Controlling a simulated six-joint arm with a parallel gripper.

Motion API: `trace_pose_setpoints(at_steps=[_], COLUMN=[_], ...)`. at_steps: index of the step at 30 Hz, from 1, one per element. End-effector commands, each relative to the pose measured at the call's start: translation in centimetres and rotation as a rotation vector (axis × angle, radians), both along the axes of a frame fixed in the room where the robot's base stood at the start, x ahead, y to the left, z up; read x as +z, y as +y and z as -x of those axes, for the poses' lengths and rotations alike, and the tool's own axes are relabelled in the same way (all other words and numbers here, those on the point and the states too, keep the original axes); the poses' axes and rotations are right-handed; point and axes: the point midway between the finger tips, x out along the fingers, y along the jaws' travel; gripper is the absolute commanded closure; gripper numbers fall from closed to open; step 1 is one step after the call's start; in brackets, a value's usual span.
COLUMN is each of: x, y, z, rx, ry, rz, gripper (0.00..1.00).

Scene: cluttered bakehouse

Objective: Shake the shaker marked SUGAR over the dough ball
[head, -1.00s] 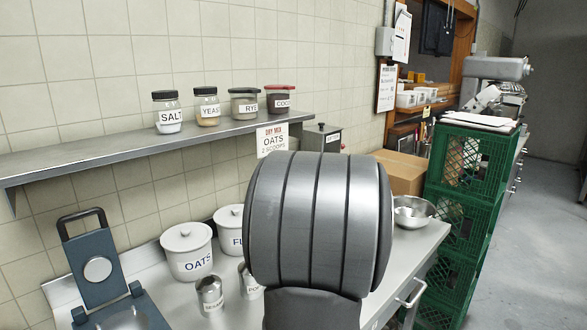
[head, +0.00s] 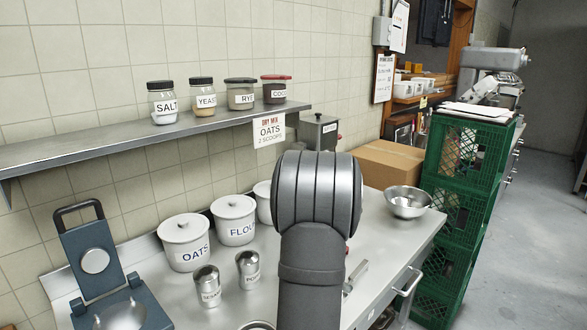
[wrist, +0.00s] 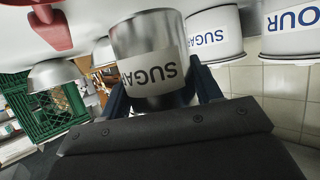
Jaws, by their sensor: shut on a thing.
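The steel shaker marked SUGAR (wrist: 145,45) is between the fingers of my gripper (wrist: 161,92) in the wrist view. The gripper is shut on it. That view is upside down, and the shaker's label is inverted the same way as the FLOUR label, so the shaker looks upright. I cannot tell whether its base touches the counter. In the head view my arm hides both the gripper and this shaker. I do not see the dough ball in either view.
Two other steel shakers (head: 207,285) (head: 248,270) stand left of my arm. A steel bowl (head: 408,203) is at right. A red object (wrist: 50,32) lies near the shaker. A shelf (head: 150,138) with jars runs above.

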Motion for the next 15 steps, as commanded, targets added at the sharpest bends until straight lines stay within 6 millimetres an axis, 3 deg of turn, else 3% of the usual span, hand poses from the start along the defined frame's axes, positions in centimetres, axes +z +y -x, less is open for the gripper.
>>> trace_pose_setpoints(at_steps=[4,10,15], x=[1.7,6.1,8.2], y=[1.7,5.8,7.5], z=[0.0,1.0,1.8], rx=[0.001,-0.007,-0.023], ry=[-0.006,-0.006,-0.004], rz=[0.000,-0.003,-0.003], gripper=[0.70,0.70,0.70])
